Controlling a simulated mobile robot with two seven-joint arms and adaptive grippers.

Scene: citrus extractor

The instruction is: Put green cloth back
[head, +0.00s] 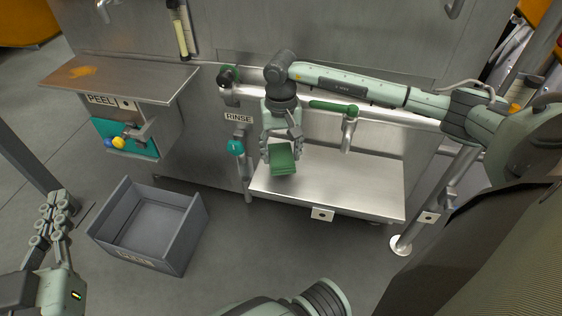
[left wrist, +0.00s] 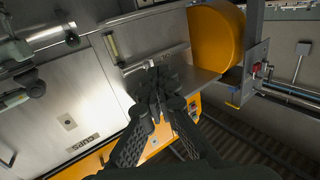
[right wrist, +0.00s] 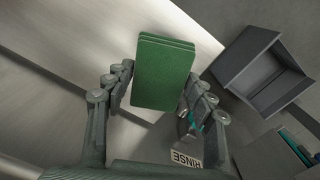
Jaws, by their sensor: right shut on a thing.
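The green cloth (head: 283,160) is a folded, layered rectangle. My right gripper (head: 281,148) points down and is shut on it, with the cloth's lower part sticking out past the fingers. In the right wrist view the cloth (right wrist: 163,72) sits between the two fingers (right wrist: 160,88). It is over the bare metal shelf (head: 350,185); whether it touches the shelf cannot be told. My left gripper (head: 50,222) is at the far left, apart from the cloth and empty. Its fingers also show in the left wrist view (left wrist: 155,85), drawn together at the tips.
A grey open bin (head: 148,262) stands on the floor left of the shelf. A RINSE sign (head: 239,118) and a teal knob (head: 236,148) are close left of my right gripper. A pipe with a green sleeve (head: 333,106) runs above the shelf. The shelf's right side is clear.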

